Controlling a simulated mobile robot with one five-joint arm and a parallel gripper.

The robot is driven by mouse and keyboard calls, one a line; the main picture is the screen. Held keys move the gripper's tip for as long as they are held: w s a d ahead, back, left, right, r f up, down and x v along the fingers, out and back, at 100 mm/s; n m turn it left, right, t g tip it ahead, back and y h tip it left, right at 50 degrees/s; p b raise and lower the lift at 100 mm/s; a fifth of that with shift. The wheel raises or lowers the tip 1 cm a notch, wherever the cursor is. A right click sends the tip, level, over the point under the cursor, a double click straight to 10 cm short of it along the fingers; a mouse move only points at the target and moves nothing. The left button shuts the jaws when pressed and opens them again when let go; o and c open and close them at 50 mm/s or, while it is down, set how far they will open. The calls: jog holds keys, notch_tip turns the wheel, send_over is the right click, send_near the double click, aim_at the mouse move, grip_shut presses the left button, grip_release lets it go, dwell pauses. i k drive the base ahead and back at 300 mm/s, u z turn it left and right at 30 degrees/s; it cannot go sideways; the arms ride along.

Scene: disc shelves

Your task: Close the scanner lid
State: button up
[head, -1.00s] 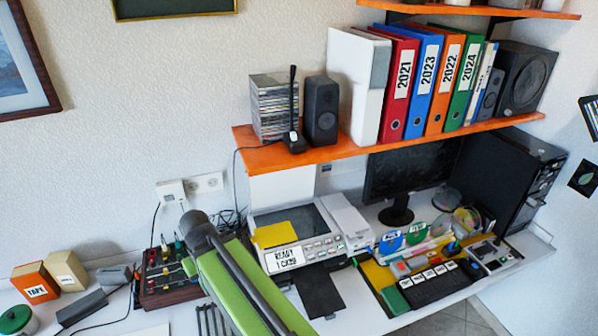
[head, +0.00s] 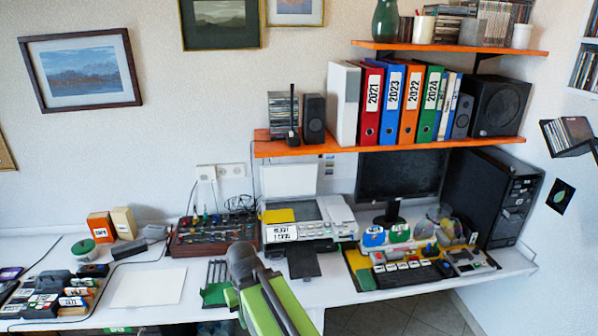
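The scanner (head: 335,225) is a white machine on the desk under the orange shelf, with a label and buttons on its front. Its lid (head: 289,179) is a white panel standing upright at the back against the wall. The dark glass (head: 307,211) is exposed, and a yellow sheet (head: 278,215) lies at its left. My green arm, with a dark rounded joint, rises from the bottom in front of and below the scanner, apart from it. My gripper's fingers do not show.
The orange shelf (head: 400,146) with binders and speakers hangs close above the lid. A control box (head: 212,233) stands left of the scanner; a monitor (head: 402,177) and a keyboard (head: 408,275) are to the right. A dark tray (head: 303,262) juts out in front. The desk's front left holds white paper (head: 148,287).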

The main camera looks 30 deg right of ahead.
aim_at(279, 181)
jog(key=z, duration=0.55)
jog(key=k, duration=0.65)
jog(key=u, duration=0.5)
jog(key=i, duration=1.05)
jog(key=u, duration=1.1)
jog(key=i, duration=1.4)
